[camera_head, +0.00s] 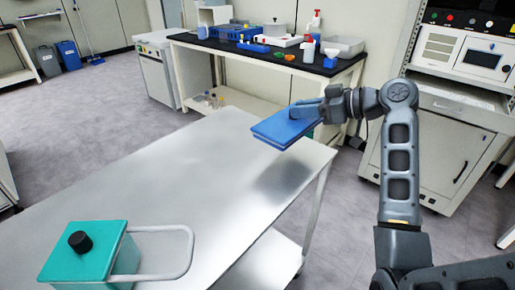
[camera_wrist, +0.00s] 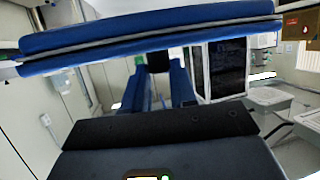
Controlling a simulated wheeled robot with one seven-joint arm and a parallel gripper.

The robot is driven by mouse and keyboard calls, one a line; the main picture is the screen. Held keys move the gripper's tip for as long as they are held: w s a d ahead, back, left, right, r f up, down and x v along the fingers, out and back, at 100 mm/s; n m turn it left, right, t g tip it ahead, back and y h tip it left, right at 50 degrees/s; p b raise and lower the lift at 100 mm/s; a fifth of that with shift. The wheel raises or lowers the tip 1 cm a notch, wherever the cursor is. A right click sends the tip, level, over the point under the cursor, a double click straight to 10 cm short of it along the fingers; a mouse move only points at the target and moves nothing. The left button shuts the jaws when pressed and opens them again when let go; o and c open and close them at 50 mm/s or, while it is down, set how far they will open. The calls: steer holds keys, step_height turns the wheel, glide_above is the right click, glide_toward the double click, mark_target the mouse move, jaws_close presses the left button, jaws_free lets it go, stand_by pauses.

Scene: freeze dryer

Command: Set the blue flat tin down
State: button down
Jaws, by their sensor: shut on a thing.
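The blue flat tin (camera_head: 284,127) is held in the air above the far right part of the metal table (camera_head: 150,174). A dark shadow lies on the table top below it. My gripper (camera_head: 306,110) is shut on the tin's far right edge. In the wrist view the tin (camera_wrist: 150,34) spans the top of the picture, and my gripper's blue fingers (camera_wrist: 160,88) reach toward it. The fingertips' contact with the tin is partly hidden.
A teal box (camera_head: 82,252) with a black knob and a pale loop handle stands at the table's near left. The middle of the table is bare. A black-topped bench (camera_head: 265,55) with bottles and trays stands behind. A cabinet with a control panel (camera_head: 462,60) stands at right.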

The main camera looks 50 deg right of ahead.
mark_target(270, 133)
steer(key=w+a+f, duration=0.1)
steer(key=a, duration=0.1)
steer(key=w+a+f, duration=0.2)
steer(key=a, duration=0.1)
steer(key=w+a+f, duration=0.1)
steer(key=a+f, duration=0.1)
steer(key=shift+w+a+f, duration=0.15)
steer(key=shift+a+f, duration=0.05)
steer(key=shift+a, duration=0.1)
steer(key=shift+f, duration=1.95)
steer(key=shift+f, duration=0.15)
steer(key=c, duration=0.9)
jaws_free()
steer(key=shift+r, duration=0.2)
steer(key=v, duration=1.2)
steer(key=shift+a+f, duration=0.1)
steer(key=shift+f, duration=0.05)
